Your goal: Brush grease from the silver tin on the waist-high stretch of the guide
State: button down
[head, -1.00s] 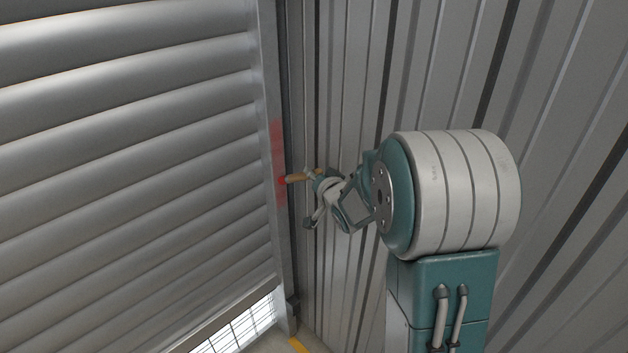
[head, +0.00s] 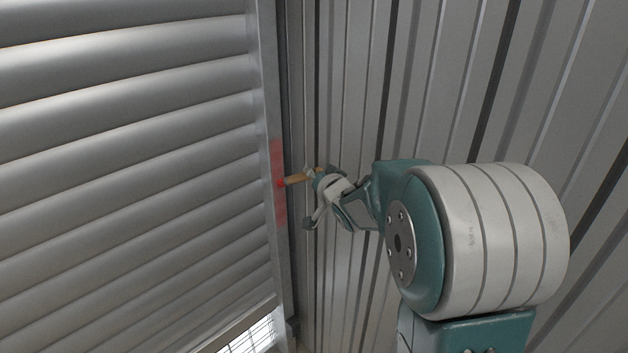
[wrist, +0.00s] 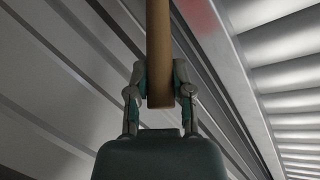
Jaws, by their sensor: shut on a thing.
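The guide (head: 268,80) is an upright grey metal strip along the right edge of the shutter. A faded red patch (head: 280,212) covers its middle stretch, and the patch also shows at the top of the wrist view (wrist: 200,17). My gripper (head: 316,178) is shut on the wooden handle of the brush (head: 297,180). In the wrist view the handle (wrist: 159,35) runs up between both fingers. The brush end is red and meets the red patch in the head view. I cannot tell whether it presses on it. The silver tin is in neither view.
The ribbed roller shutter (head: 130,180) fills the left side. A corrugated metal wall (head: 450,80) stands close on the right, behind my arm. A mesh opening (head: 252,337) shows below the shutter.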

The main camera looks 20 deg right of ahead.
notch_tip(320, 180, up, 15)
jog(key=shift+f, duration=0.2)
dwell(1.7)
jog(key=shift+s, duration=0.1)
jog(key=shift+s+d, duration=0.35)
jog(key=shift+s, duration=0.55)
jog(key=shift+s+d, duration=0.4)
jog(key=shift+s, duration=0.45)
jog(key=shift+s+d, duration=0.35)
jog(key=shift+s, duration=0.65)
jog(key=s, duration=0.1)
jog(key=s+d, duration=0.1)
jog(key=shift+s+d, duration=0.1)
jog(key=shift+s, duration=0.2)
